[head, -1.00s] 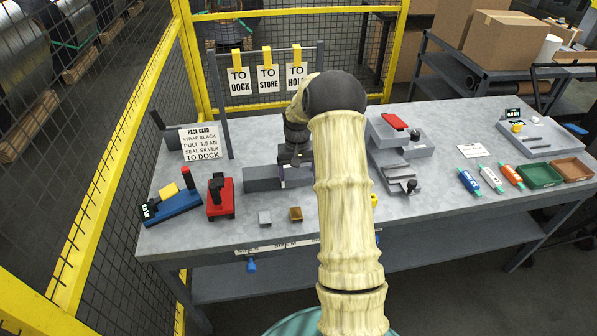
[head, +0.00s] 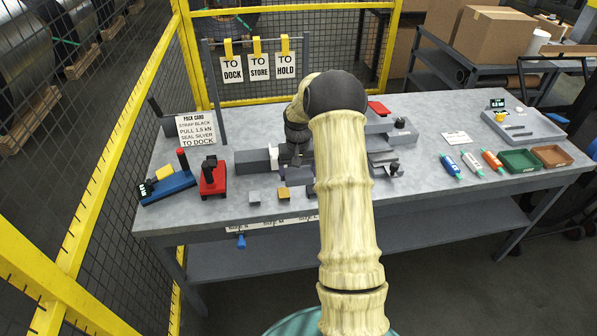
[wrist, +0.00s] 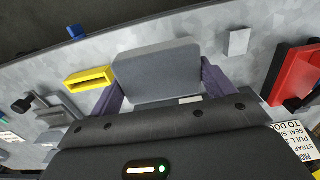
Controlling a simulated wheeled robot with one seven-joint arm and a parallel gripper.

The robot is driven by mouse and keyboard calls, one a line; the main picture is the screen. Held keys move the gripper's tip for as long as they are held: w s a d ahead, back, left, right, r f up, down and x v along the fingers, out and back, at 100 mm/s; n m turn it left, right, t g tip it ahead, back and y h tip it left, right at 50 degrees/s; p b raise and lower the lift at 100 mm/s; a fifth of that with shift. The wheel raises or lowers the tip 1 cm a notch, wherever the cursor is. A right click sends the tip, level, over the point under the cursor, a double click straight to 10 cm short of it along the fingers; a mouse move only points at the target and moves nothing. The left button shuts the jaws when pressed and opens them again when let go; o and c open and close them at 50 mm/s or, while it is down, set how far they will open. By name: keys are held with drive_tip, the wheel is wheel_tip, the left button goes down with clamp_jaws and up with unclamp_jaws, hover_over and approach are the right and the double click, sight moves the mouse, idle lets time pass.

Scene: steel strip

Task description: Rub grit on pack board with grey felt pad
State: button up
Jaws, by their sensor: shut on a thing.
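My gripper (wrist: 158,82) is shut on a flat grey block, which looks like the grey felt pad (wrist: 157,70), held between its two purplish fingers in the wrist view. In the head view my arm reaches over the bench, and the dark wrist hides the fingertips and most of the pad. A long grey block with a pale band (head: 252,161), perhaps part of the pack, sits just left of the gripper. I cannot make out the pack board for certain, nor any grit. Whether the pad touches anything beneath is hidden.
A small grey block (head: 255,195) and an ochre block (head: 283,194) lie near the bench's front. A red tool (head: 212,177) and a blue tool (head: 168,187) stand left. Grey stepped fixtures (head: 385,155) stand right of my arm. Several tubes and two bins (head: 520,160) are farther right.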

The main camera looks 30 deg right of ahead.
drive_tip(key=s+a+f+n, duration=0.1)
drive_tip(key=s+a+f, duration=0.2)
drive_tip(key=a, duration=0.3)
drive_tip(key=s+a+f+n+b, duration=0.1)
drive_tip(key=s+a+f, duration=0.2)
drive_tip(key=a, duration=0.3)
drive_tip(key=s+a+f+n+b, duration=0.1)
drive_tip(key=s+a+f, duration=0.3)
drive_tip(key=a, duration=0.3)
drive_tip(key=shift+f+n, duration=0.3)
drive_tip(key=shift+f, duration=0.15)
drive_tip(key=shift+w+a, duration=0.1)
drive_tip(key=shift+w, duration=0.1)
